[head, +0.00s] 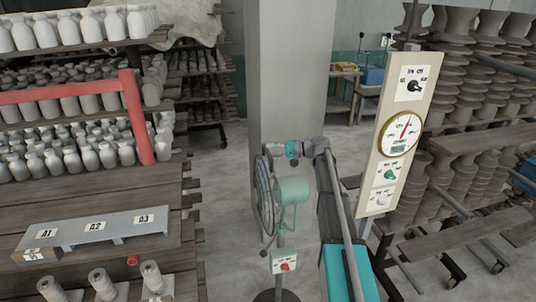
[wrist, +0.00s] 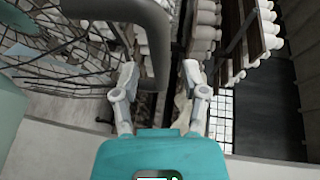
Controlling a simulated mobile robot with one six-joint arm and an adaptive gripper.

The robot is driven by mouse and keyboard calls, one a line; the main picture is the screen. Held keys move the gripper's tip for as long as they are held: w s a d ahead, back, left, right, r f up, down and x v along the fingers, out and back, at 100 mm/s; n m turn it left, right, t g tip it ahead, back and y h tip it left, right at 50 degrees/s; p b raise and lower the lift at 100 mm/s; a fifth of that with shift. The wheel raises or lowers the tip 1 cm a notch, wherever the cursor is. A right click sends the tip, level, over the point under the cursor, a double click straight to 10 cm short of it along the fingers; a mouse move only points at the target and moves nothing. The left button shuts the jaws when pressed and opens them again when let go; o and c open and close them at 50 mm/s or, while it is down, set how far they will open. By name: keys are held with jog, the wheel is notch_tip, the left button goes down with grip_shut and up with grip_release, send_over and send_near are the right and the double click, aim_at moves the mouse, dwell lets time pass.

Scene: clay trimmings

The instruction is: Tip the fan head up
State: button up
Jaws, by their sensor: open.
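The fan stands on a pole in the middle of the head view, with a round wire cage (head: 263,197) facing left and a pale green motor housing (head: 291,190). The cage shows at the left of the wrist view (wrist: 65,55). A thick dark grey bent bar (wrist: 152,35) comes down in the wrist view, its lower end close to the left finger; I cannot tell whether they touch. My gripper (wrist: 159,72) is open, its two pale fingers apart with nothing clearly held. In the head view my gripper (head: 274,149) is just above the fan head.
A control box with a red knob (head: 285,261) is on the fan's pole. A panel with a gauge (head: 396,140) stands to the right. Shelves of white bottles (head: 70,105) and a labelled grey rack (head: 95,230) are at left. A wide pillar (head: 285,75) rises behind.

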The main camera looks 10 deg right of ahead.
jog(key=shift+x, duration=1)
jog(key=shift+c, duration=0.2)
jog(key=shift+d, duration=0.1)
grip_shut()
